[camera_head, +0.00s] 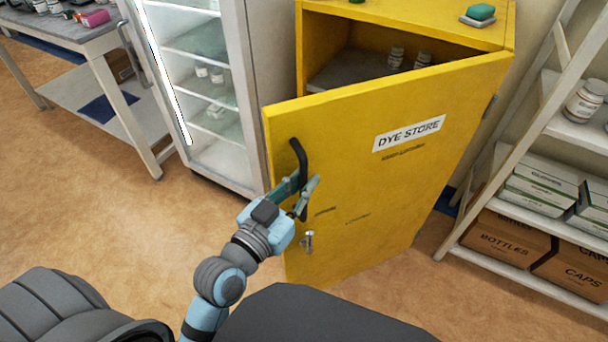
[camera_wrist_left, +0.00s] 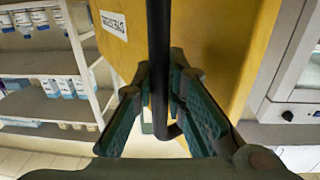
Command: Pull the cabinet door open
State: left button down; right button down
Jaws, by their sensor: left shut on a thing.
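The yellow cabinet (camera_head: 404,33) stands at the centre back, and its yellow door (camera_head: 400,185) is swung partly open, hinged on the right. The door bears a "DYE STORE" label (camera_head: 409,133). A dark bar handle (camera_head: 298,155) is mounted near the door's free left edge. My left gripper (camera_head: 303,186) is shut around the lower part of this handle. In the left wrist view the black handle (camera_wrist_left: 158,50) runs upright between the two green-padded fingers of my gripper (camera_wrist_left: 163,105). My right gripper is not in view.
A glass-fronted fridge (camera_head: 200,80) stands left of the cabinet. A ladder-like shelf (camera_head: 540,140) with boxes and jars stands close on the right. A table (camera_head: 60,35) is at the far left. Bottles (camera_head: 396,57) stand inside the cabinet. Floor (camera_head: 110,215) is clear at left.

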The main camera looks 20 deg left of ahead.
pick_arm(q)
jog(key=shift+s+d+r, duration=0.1)
dwell(0.3)
jog(key=c, duration=1.6)
grip_release()
